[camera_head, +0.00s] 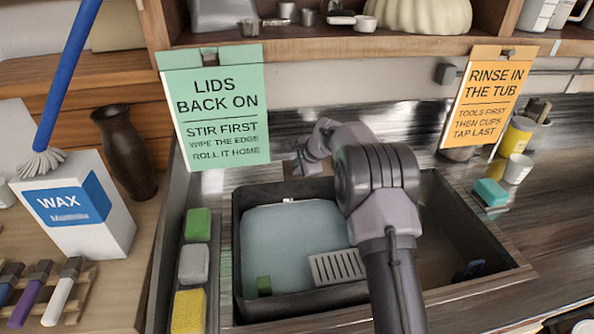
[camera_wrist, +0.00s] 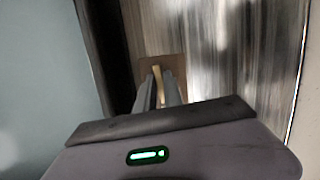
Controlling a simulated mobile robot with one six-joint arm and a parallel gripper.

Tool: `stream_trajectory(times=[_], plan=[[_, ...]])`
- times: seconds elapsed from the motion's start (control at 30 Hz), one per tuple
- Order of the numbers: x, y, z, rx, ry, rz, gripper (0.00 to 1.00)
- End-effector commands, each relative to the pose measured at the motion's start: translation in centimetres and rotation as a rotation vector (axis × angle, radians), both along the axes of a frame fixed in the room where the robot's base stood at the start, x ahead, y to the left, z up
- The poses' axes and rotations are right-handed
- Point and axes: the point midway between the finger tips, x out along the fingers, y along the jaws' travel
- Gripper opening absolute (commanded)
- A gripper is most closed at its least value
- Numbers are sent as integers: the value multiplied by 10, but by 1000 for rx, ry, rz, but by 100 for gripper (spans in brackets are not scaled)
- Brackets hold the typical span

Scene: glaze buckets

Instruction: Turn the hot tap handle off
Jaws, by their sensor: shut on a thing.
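My gripper (camera_wrist: 160,82) is shut on a thin brass-coloured piece, which looks like the tap handle (camera_wrist: 157,74). It stands in front of a small brown plate (camera_wrist: 176,64) by the back edge of the sink. In the head view my gripper (camera_head: 302,163) reaches down behind the tub, and the arm and gripper hide most of the tap. I cannot tell which way the handle is turned, nor see any hot or cold marking. A dark tub (camera_head: 240,215) holding pale blue liquid (camera_head: 290,232) stands in the sink below.
A green sign (camera_head: 215,108) hangs left of my gripper and an orange sign (camera_head: 486,100) right of my arm. A wooden shelf (camera_head: 330,42) runs above. Sponges (camera_head: 194,264) lie left of the tub; a teal sponge (camera_head: 490,192) and cups (camera_head: 517,168) are at right.

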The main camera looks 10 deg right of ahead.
Motion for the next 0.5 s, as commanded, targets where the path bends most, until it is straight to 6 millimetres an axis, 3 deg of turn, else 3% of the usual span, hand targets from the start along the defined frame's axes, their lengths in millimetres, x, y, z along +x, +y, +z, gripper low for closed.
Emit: stream_trajectory(times=[0.5], plan=[[0, 0, 0, 60, 1, -81, 0]])
